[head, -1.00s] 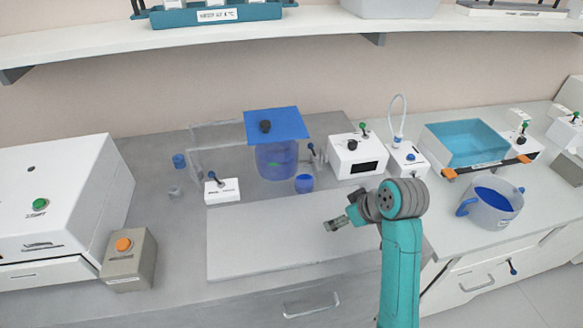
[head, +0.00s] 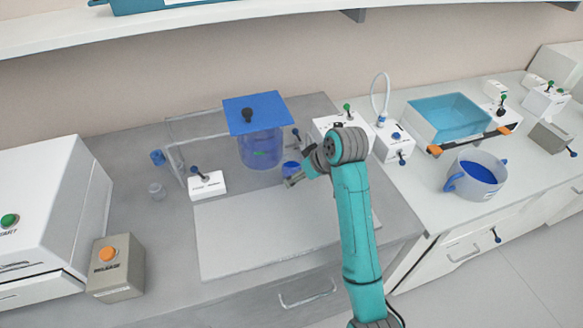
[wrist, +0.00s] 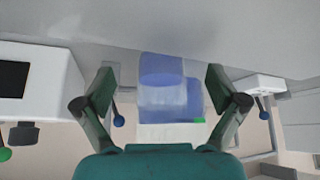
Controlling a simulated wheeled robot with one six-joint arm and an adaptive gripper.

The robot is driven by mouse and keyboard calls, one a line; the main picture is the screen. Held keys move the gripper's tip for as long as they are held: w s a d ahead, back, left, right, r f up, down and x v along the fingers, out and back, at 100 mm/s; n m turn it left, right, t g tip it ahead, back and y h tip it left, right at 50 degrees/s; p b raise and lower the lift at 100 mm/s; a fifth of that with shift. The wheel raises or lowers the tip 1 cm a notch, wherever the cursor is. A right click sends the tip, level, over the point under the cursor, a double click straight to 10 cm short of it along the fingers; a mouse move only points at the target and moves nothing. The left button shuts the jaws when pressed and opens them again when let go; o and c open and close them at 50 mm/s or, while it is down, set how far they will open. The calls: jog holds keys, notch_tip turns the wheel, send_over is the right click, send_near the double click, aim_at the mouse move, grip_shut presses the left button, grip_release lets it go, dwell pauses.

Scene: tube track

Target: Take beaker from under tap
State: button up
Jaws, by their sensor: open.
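The small beaker (head: 291,168) with blue contents stands upright at the front right foot of the large blue-lidded tank (head: 260,150). My gripper (head: 292,182) is open and low, just in front of the beaker and partly covering it. In the wrist view, which looks upside down, the beaker (wrist: 163,85) shows between the two spread fingers, with clear gaps on both sides. The tank shows behind it (wrist: 194,98). I cannot make out the tap itself.
A white box with a lever (head: 208,186) stands left of the beaker. Another white box (head: 325,127) stands behind my wrist, to the right. The pale board (head: 250,240) in front is clear. A blue-filled jug (head: 478,178) stands at right.

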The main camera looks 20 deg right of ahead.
aim_at(295, 163)
jog(key=w, duration=0.1)
jog(key=w+a, duration=0.1)
jog(key=w, duration=0.1)
jog(key=shift+w+a, duration=0.35)
jog(key=shift+w+a+f, duration=0.1)
jog(key=shift+w+f, duration=0.15)
jog(key=shift+f, duration=0.3)
jog(key=c, duration=1.2)
